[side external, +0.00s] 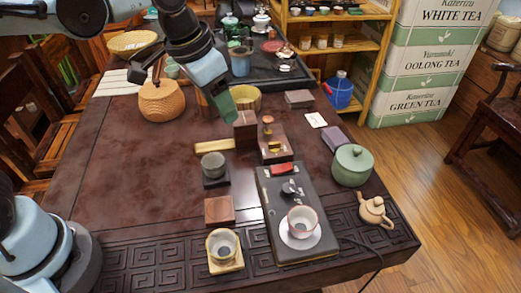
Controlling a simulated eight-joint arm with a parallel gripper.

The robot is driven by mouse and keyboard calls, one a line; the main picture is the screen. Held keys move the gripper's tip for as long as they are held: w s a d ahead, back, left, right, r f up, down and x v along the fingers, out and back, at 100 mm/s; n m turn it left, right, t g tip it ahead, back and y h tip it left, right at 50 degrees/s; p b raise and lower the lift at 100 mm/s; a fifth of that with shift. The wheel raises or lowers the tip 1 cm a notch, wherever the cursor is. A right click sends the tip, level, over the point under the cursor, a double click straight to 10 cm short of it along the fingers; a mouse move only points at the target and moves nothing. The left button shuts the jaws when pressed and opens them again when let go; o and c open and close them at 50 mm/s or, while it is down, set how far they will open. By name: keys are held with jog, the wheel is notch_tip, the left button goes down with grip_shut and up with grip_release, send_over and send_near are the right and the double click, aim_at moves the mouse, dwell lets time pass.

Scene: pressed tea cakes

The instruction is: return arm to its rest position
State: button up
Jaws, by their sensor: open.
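My arm reaches in from the top left over the far half of the table (120,165). My gripper (222,103) hangs above the far middle of the table, angled down, close in the picture to a yellowish round bowl (246,98) and a brown block (245,127). No object shows held in it. Its fingers are small and partly blend with the things behind, so their exact gap is unclear.
A dark board (285,225) carries a cup (302,222) on a saucer. Other cups, a green lidded pot (352,165) and a small beige teapot (375,211) stand nearby. Shelves (330,45) and tea boxes (415,65) are behind. The table's left side is clear.

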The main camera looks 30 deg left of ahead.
jog(key=s+a+f+n+t, duration=0.2)
jog(key=s+a, duration=0.1)
jog(key=a, duration=0.3)
jog(key=s+a+f+n+t+y, duration=0.1)
jog(key=s+a+f+n+t, duration=0.1)
jog(key=a, duration=0.3)
jog(key=shift+s+a, duration=0.4)
jog(key=shift+s, duration=0.25)
